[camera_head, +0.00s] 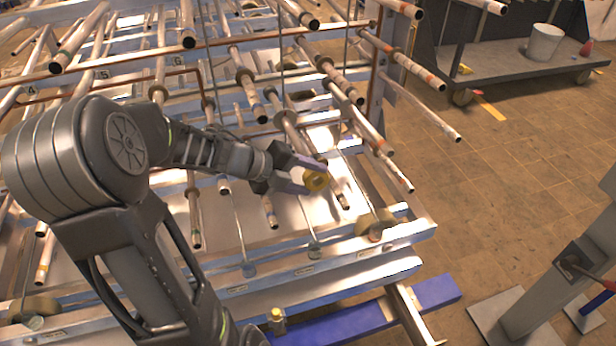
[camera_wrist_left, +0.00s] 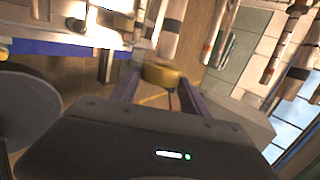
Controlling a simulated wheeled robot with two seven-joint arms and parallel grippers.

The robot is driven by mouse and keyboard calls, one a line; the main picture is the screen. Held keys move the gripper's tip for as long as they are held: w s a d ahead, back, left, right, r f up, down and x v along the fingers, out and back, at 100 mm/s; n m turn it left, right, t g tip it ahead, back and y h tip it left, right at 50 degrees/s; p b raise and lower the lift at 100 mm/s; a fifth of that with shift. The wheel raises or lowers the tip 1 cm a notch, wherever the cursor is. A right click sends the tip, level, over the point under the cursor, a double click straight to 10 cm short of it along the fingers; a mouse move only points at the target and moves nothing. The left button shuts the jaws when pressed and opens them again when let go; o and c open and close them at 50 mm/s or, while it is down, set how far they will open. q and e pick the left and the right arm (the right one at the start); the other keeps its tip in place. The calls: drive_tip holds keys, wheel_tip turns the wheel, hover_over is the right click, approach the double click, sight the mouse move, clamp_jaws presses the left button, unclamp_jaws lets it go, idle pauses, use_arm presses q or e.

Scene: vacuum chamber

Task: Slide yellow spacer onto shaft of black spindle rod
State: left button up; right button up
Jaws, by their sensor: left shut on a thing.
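The yellow spacer (camera_head: 316,181) is a short ring between the purple fingers of my left gripper (camera_head: 313,176), which is shut on it. The spacer is in the air in front of the rack's lower rods. It also shows between the fingers in the left wrist view (camera_wrist_left: 161,74). A rod (camera_head: 338,188) runs just behind and right of the spacer, its lower end free. The spacer looks apart from this rod, but the depth is hard to judge. Several rods look alike, and I cannot tell which is the black spindle rod. My right gripper is not in view.
A metal rack (camera_head: 390,238) with many slanting rods fills the left and middle. A blue beam (camera_head: 435,291) lies below it. A cart (camera_head: 510,62) with a white bucket (camera_head: 545,42) stands at the back right. The tiled floor between is mostly clear.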

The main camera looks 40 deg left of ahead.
sight(289, 133)
use_arm(q)
drive_tip(key=shift+w+a, duration=0.1)
drive_tip(key=shift+a, duration=0.05)
drive_tip(key=shift+w+a+f, duration=0.1)
drive_tip(key=shift+w+a, duration=0.6)
drive_tip(key=shift+a, duration=0.25)
drive_tip(key=shift+w+a+f, duration=0.1)
drive_tip(key=shift+w+a, duration=0.55)
drive_tip(key=shift+a, duration=0.3)
drive_tip(key=shift+a, duration=0.15)
drive_tip(key=shift+w+a+f, duration=0.15)
drive_tip(key=shift+w+a, duration=0.55)
drive_tip(key=shift+a, duration=0.25)
drive_tip(key=shift+w+a+f, duration=0.1)
drive_tip(key=shift+w+a, duration=0.6)
drive_tip(key=shift+a, duration=0.25)
drive_tip(key=shift+w+a, duration=0.1)
drive_tip(key=shift+a, duration=0.05)
drive_tip(key=shift+w+a+f, duration=0.1)
drive_tip(key=shift+w+a, duration=0.55)
drive_tip(key=shift+a, duration=0.3)
drive_tip(key=shift+w+a+f, duration=0.1)
drive_tip(key=shift+w+a, duration=0.55)
drive_tip(key=shift+a, duration=0.3)
drive_tip(key=shift+w+a, duration=0.1)
drive_tip(key=shift+a, duration=0.05)
